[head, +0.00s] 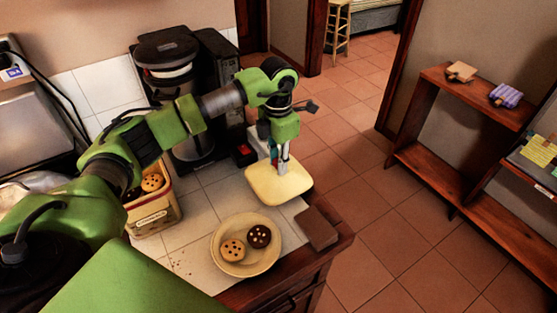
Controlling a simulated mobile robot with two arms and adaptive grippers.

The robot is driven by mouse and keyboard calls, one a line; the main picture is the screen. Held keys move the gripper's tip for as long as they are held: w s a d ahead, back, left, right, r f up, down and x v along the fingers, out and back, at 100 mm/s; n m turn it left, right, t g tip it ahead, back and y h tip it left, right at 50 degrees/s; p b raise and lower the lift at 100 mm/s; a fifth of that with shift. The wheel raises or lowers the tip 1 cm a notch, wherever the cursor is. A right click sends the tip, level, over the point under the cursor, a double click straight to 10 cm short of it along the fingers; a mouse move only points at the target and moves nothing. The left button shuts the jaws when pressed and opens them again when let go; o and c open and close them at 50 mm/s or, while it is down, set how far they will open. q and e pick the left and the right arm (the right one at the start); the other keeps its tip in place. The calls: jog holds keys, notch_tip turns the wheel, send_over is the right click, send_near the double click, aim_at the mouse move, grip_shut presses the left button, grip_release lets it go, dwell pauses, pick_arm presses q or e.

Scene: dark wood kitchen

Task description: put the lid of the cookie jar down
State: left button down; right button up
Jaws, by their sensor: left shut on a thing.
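My left gripper (281,163) is shut on the cream-coloured lid (278,186) from above. The lid is level, over or on the right end of the tiled counter, behind the plate; I cannot tell whether it touches the counter. The open cookie jar (155,214), cream with a label, stands on the counter at the left, partly behind my left arm. Cookies (152,183) show inside it. My right gripper is not in view.
A yellow plate (247,268) with one light and one dark cookie lies in front of the lid. A brown block (316,228) lies at the counter's right edge. A black coffee maker (180,85) stands behind. Crumbs lie left of the plate.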

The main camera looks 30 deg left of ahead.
pick_arm(q)
jog(key=shift+f, duration=0.65)
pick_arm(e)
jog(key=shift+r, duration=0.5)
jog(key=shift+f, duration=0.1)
pick_arm(q)
jog(key=shift+f, duration=0.25)
jog(key=c, duration=1.8)
grip_release()
jog(key=shift+r, duration=0.1)
jog(key=shift+o, duration=0.2)
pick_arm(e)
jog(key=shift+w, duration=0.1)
